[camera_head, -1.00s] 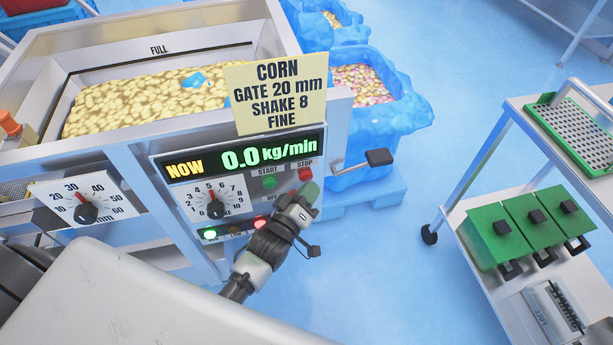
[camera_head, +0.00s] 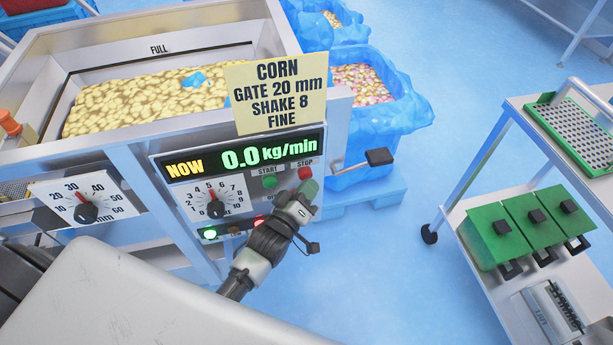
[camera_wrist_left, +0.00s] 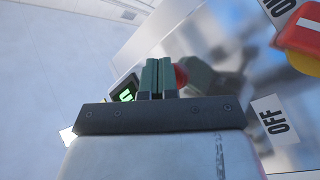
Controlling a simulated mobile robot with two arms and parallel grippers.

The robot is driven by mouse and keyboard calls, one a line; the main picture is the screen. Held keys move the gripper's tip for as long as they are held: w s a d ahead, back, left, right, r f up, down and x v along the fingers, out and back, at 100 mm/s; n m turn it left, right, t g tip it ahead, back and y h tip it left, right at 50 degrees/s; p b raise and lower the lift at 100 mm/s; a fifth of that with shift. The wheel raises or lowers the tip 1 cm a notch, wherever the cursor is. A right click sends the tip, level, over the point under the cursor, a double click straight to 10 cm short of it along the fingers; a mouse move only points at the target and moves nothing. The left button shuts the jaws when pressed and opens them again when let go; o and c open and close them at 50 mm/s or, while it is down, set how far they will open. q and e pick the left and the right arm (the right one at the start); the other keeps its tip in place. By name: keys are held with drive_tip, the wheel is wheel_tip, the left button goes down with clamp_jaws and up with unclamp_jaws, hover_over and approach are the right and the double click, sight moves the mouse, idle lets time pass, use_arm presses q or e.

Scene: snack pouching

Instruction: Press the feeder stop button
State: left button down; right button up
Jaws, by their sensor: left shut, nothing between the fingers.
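The red stop button (camera_head: 305,173) is on the feeder's control panel under the STOP label, with the green start button (camera_head: 269,182) to its left. My left gripper (camera_head: 308,186) is shut and empty, its green fingertips right at the lower edge of the stop button in the head view. In the left wrist view the shut fingers (camera_wrist_left: 157,76) partly hide a red button (camera_wrist_left: 181,75) just beyond them. I cannot tell whether they touch it. The display (camera_head: 243,157) reads NOW 0.0 kg/min. My right gripper is not in view.
A red switch (camera_wrist_left: 303,30) on yellow with ON and OFF labels is close at the right of the left wrist view. A crank handle (camera_head: 379,157) sticks out right of the panel. A trolley (camera_head: 460,215) stands at the right, with open blue floor between.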

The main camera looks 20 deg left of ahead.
use_arm(q)
drive_tip(key=shift+w+a, duration=0.15)
idle(0.5)
drive_tip(key=shift+s+d+p, duration=0.4)
drive_tip(key=shift+s+d, duration=0.15)
drive_tip(key=shift+s, duration=0.25)
drive_tip(key=s+d+p, duration=0.1)
drive_tip(key=s, duration=0.1)
drive_tip(key=s+d, duration=0.1)
drive_tip(key=s, duration=0.1)
drive_tip(key=shift+d+p, duration=0.35)
drive_tip(key=shift+d, duration=0.05)
idle(0.5)
